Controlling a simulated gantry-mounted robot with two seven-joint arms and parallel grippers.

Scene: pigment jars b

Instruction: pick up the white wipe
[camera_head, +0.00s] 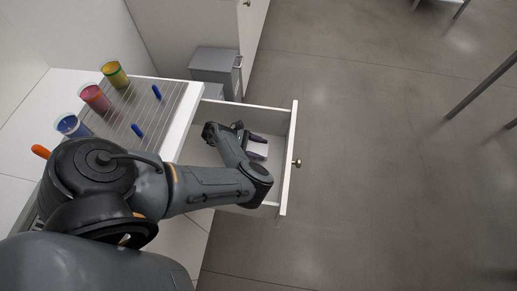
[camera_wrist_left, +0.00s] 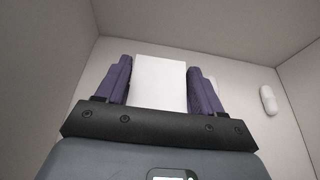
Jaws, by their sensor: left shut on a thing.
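The white wipe (camera_head: 257,149) is inside the open drawer (camera_head: 291,150), a white block-like shape between the two purple fingers of my left gripper (camera_head: 258,147). In the left wrist view the wipe (camera_wrist_left: 160,82) fills the space between the fingers, and my left gripper (camera_wrist_left: 160,88) is shut on it. The wipe's lower end is hidden by the gripper body. Whether it touches the drawer floor, I cannot tell. My right gripper is in neither view.
Drawer walls surround my left gripper. A small white rounded thing (camera_wrist_left: 268,100) lies in the drawer to the right. Yellow (camera_head: 115,73), pink (camera_head: 95,98) and blue (camera_head: 72,125) jars stand by a ribbed tray (camera_head: 165,110). A grey bin (camera_head: 213,68) stands behind the drawer.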

